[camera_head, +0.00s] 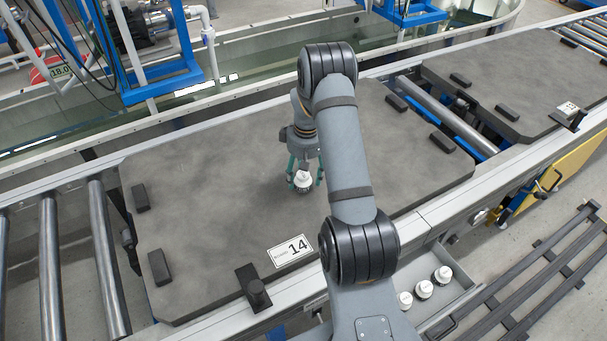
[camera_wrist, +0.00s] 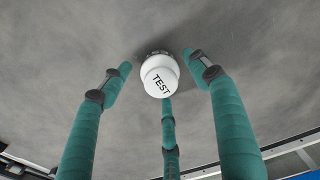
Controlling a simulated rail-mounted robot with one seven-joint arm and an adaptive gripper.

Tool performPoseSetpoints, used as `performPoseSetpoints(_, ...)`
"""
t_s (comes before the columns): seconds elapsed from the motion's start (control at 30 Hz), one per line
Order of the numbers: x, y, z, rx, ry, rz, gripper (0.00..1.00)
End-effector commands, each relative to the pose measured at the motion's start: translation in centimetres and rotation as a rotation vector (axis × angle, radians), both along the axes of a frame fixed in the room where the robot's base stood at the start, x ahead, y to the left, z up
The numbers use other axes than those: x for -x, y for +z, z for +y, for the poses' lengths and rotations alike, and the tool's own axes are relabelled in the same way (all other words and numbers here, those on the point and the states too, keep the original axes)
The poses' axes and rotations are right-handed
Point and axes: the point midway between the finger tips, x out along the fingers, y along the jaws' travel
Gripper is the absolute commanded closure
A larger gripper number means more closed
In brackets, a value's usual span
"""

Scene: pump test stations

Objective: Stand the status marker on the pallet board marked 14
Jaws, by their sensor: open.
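The status marker (camera_head: 302,181) is a small white knob-like piece with a dark lower band. It appears to stand upright on the grey pallet board (camera_head: 220,215), whose front edge carries a plate with 14. In the wrist view its white top (camera_wrist: 160,76) reads TEST. My gripper (camera_head: 304,172) is pointed down over the marker with its teal fingers spread around it. In the wrist view my gripper (camera_wrist: 160,84) is open, with gaps between the fingertips and the marker. The marker's contact with the board is partly hidden.
Several small dark blocks (camera_head: 159,267) sit along the board's edges. An open tray (camera_head: 462,293) at the front right holds three similar white markers (camera_head: 424,289). Rollers (camera_head: 108,260) lie left of the board, and another pallet board (camera_head: 510,80) is at right. Board space around the marker is clear.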

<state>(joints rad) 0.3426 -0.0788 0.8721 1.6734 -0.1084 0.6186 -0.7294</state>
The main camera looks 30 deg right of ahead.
Motion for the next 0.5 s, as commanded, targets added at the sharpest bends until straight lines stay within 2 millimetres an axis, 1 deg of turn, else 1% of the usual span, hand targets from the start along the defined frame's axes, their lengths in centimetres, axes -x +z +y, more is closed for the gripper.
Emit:
performPoseSetpoints(0.17,0.1,3.0,-0.1,0.002,0.000,-0.005,0.39)
performPoseSetpoints(0.4,0.4,8.3,-0.1,0.002,-0.001,-0.006,0.39)
performPoseSetpoints(0.5,0.5,10.0,-0.1,0.002,0.000,-0.005,0.39)
